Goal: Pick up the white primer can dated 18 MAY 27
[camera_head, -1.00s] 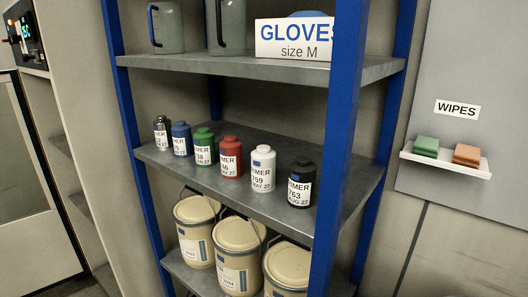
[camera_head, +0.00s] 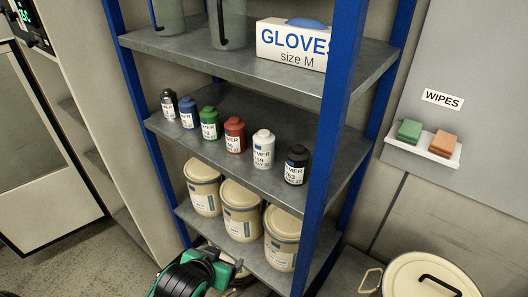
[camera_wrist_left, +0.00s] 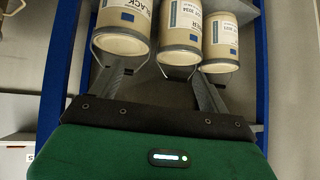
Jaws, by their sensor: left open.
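The white primer can (camera_head: 263,142) stands upright on the middle shelf (camera_head: 225,160), between a red can (camera_head: 235,136) and a black can (camera_head: 296,166). Its label faces me, but the date is too small to read fully now. My left gripper (camera_head: 228,268) is low at the bottom of the head view, well below the white can and in front of the lower shelf. In the left wrist view its two fingers (camera_wrist_left: 160,80) are apart with nothing between them. No primer can shows in that view. My right gripper is not in view.
Green, blue and dark cans stand left of the red one. Cream buckets (camera_head: 240,210) fill the lower shelf and lie ahead of my left fingers. A blue post (camera_head: 325,160) stands right of the cans. A glove box (camera_head: 292,45) sits above. A lidded drum (camera_head: 430,278) is at lower right.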

